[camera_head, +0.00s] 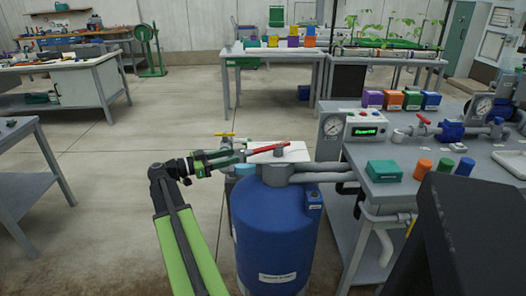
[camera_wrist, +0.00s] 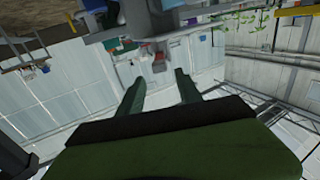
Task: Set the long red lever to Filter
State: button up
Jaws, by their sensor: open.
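The long red lever (camera_head: 270,148) sits on top of the blue tank (camera_head: 272,230), over a white plate (camera_head: 293,152). It points left and slightly toward me, its free end beside my gripper. Any position marks on the plate are too small to read. My gripper (camera_head: 240,155) is at the lever's left end, its fingers pointing right toward it. In the wrist view, the two fingers of my gripper (camera_wrist: 161,75) are apart with nothing between them. A small red end, apparently the lever's (camera_wrist: 159,67), shows just beyond the fingertips.
A yellow-handled valve (camera_head: 225,134) stands just behind my gripper. Grey pipes (camera_head: 325,173) run right from the tank to a bench holding a teal box (camera_head: 384,171), gauges and a smaller red handle (camera_head: 424,119).

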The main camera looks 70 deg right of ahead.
aim_at(263, 148)
jog(key=x, duration=1.3)
jog(key=shift+s+d+f, duration=0.1)
jog(key=shift+s+d, duration=0.05)
jog(key=shift+s, duration=0.05)
grip_shut()
dwell(0.7)
